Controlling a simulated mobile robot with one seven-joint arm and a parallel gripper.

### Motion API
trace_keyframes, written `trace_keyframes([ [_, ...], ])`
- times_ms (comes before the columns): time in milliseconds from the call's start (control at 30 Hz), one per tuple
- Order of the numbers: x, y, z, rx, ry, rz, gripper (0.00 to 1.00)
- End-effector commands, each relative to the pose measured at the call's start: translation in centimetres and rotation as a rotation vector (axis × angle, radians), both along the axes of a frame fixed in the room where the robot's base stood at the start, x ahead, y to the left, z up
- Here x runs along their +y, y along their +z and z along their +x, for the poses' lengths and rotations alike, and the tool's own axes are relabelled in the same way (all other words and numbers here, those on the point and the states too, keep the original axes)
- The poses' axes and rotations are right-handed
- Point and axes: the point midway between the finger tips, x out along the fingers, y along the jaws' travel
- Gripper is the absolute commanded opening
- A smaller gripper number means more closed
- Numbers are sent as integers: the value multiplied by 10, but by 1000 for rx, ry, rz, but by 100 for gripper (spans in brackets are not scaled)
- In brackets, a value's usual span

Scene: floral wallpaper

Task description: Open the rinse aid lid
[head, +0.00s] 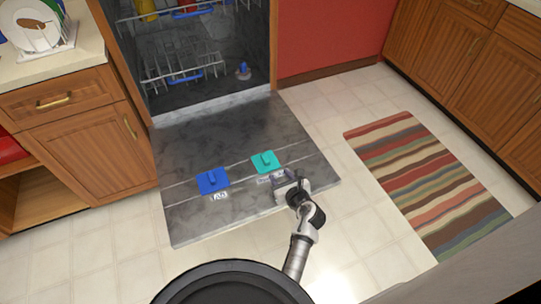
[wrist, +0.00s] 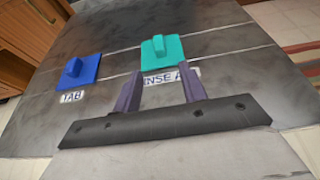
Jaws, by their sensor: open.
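The rinse aid lid is a teal square with a raised tab (head: 265,161), on the inner face of the lowered dishwasher door (head: 190,147). It also shows in the wrist view (wrist: 162,54), just above a label partly reading "NSE A". The lid lies flat and looks shut. A blue lid (head: 212,180) with a "TAB" label sits to its left, also in the wrist view (wrist: 79,70). My gripper (head: 280,184) is over the door, on the near side of the teal lid. In the wrist view its two fingers (wrist: 161,91) are apart and empty, pointing toward the teal lid. Contact cannot be told.
The dishwasher stands open behind the door, with a lower rack (head: 180,76) inside. Wooden cabinets (head: 78,125) stand at left and others (head: 455,60) at right. A striped rug (head: 430,180) lies on the floor at right. Tiled floor around the door is clear.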

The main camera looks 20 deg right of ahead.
Motion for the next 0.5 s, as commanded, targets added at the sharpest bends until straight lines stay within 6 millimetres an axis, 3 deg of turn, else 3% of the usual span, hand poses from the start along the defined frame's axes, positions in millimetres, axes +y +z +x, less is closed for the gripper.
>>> trace_keyframes([
  [167,1,-7,23,-2,2,1,42],
  [500,4,-34,89,-4,1,2,42],
])
